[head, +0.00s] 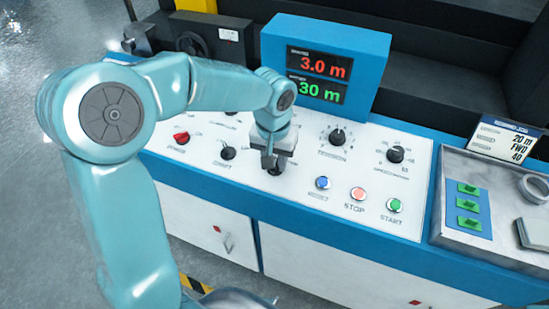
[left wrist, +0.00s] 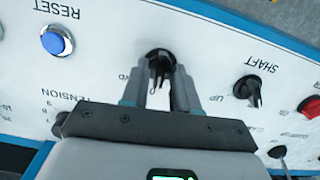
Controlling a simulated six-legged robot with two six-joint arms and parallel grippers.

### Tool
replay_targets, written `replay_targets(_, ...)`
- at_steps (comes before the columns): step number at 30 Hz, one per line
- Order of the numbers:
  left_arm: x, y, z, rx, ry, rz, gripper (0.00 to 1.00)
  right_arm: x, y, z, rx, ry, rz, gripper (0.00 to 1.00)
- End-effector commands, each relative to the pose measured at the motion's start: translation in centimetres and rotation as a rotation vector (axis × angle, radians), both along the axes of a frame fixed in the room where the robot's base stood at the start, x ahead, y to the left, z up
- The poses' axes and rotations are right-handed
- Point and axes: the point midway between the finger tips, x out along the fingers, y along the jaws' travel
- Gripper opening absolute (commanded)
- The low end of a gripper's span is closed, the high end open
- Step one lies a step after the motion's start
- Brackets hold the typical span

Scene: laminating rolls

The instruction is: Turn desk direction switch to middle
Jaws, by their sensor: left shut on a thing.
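The direction switch is a black rotary knob on the white control panel, seen in the left wrist view (left wrist: 158,57). My left gripper (head: 275,166) comes down on this knob from above. In the left wrist view its two fingers (left wrist: 160,85) stand on either side of the knob and are shut on it. The switch's name label is hidden; only part of a position label shows beside the knob. The exact way its pointer faces is hard to tell. My right gripper is in neither view.
The SHAFT knob (head: 228,153) and a red knob (head: 181,137) sit left of my gripper. The tension dial (head: 337,137) and the blue RESET (head: 322,183), STOP (head: 357,193) and START (head: 394,205) buttons are right. A blue display box (head: 360,50) stands behind. A metal tray (head: 450,167) lies far right.

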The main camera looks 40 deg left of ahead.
Motion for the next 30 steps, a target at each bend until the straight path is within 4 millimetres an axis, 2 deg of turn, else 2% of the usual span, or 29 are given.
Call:
replay_targets(9, 0.10, -0.01, 0.04, 0.013, 0.000, -0.074, 0.00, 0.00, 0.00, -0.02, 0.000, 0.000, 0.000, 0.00)
replay_targets(21, 0.11, -0.02, 0.06, 0.015, -0.001, -0.080, 0.00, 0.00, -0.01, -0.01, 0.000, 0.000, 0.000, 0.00)
replay_targets(22, 0.11, -0.02, 0.06, 0.015, -0.001, -0.080, 0.32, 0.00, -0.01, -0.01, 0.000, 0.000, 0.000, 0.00)
replay_targets(23, 0.11, -0.02, 0.06, 0.015, -0.001, -0.079, 0.37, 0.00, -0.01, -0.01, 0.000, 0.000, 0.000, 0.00)
replay_targets(30, 0.06, -0.03, 0.03, 0.014, 0.001, -0.079, 0.37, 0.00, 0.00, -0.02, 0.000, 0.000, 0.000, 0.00)
